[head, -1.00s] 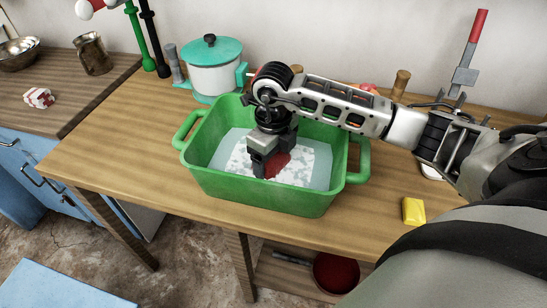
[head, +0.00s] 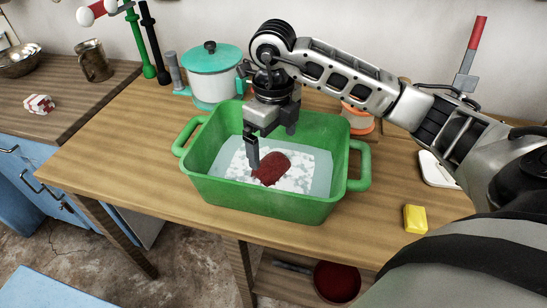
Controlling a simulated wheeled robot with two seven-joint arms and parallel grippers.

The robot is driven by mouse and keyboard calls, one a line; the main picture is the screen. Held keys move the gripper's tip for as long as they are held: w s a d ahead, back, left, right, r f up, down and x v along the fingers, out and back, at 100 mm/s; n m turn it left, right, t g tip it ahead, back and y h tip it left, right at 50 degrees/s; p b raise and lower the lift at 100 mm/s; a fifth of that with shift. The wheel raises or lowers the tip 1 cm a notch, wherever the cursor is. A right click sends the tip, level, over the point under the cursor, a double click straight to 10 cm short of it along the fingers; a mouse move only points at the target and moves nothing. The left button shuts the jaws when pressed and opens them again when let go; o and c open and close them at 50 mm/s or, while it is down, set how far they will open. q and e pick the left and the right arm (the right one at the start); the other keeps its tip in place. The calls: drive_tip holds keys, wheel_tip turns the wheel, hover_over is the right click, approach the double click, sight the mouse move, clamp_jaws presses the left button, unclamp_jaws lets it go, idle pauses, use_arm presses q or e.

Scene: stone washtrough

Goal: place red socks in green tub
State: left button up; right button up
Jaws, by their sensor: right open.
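A green tub (head: 262,203) with two side handles stands on the wooden table. It holds pale water with white foam. A dark red bundle (head: 271,168), which looks like the red socks, lies in the foam near the middle of the tub. My right gripper (head: 272,146) is open above the tub, its fingers pointing down and apart. One finger hangs close to the left edge of the red bundle; I cannot tell if it touches. My left gripper is not in view.
A white pot with a teal lid (head: 213,78) stands behind the tub. A yellow block (head: 415,219) lies at the right front of the table (head: 110,165). A red-and-white bundle (head: 39,104) lies on the left counter. A red bowl (head: 337,281) sits below the table.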

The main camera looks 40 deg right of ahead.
sight(274, 162)
wheel_tip(274, 162, up, 4)
drive_tip(key=shift+r, duration=0.1)
idle(0.6)
